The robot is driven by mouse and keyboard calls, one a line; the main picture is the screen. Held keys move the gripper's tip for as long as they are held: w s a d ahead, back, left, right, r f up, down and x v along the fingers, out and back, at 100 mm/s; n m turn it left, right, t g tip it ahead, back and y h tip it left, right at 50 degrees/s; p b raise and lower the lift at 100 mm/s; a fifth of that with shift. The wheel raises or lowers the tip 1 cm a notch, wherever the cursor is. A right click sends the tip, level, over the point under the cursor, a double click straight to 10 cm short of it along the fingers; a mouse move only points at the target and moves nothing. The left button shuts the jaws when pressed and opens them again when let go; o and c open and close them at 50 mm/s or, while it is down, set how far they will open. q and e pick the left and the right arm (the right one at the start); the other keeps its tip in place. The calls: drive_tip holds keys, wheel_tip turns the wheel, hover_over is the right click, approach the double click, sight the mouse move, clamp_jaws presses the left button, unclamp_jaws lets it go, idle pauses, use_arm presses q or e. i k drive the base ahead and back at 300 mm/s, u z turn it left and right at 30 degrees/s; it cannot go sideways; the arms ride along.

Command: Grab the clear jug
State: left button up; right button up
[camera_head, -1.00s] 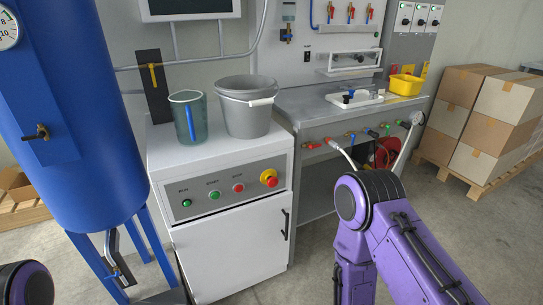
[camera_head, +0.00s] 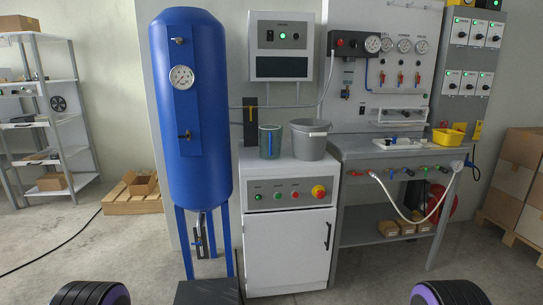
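The clear jug (camera_head: 270,143) is a greenish see-through vessel with a blue upright strip, probably its handle. It stands upright on top of the white cabinet (camera_head: 289,248), just left of a grey bucket (camera_head: 311,141). Purple and black parts of my two arms show at the bottom edge, one at left and one at right, well short of the cabinet. Neither gripper shows in the head view.
A tall blue tank (camera_head: 189,110) on legs stands directly left of the cabinet. A steel workbench (camera_head: 385,148) with hoses and a yellow bin (camera_head: 448,137) is on the right. Stacked cartons (camera_head: 519,165) stand far right. The floor in front is mostly clear.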

sight(270, 135)
drive_tip(key=z, duration=0.55)
drive_tip(key=i, duration=0.4)
drive_tip(key=z, duration=0.6)
drive_tip(key=i, duration=1.05)
drive_tip(key=u, duration=0.25)
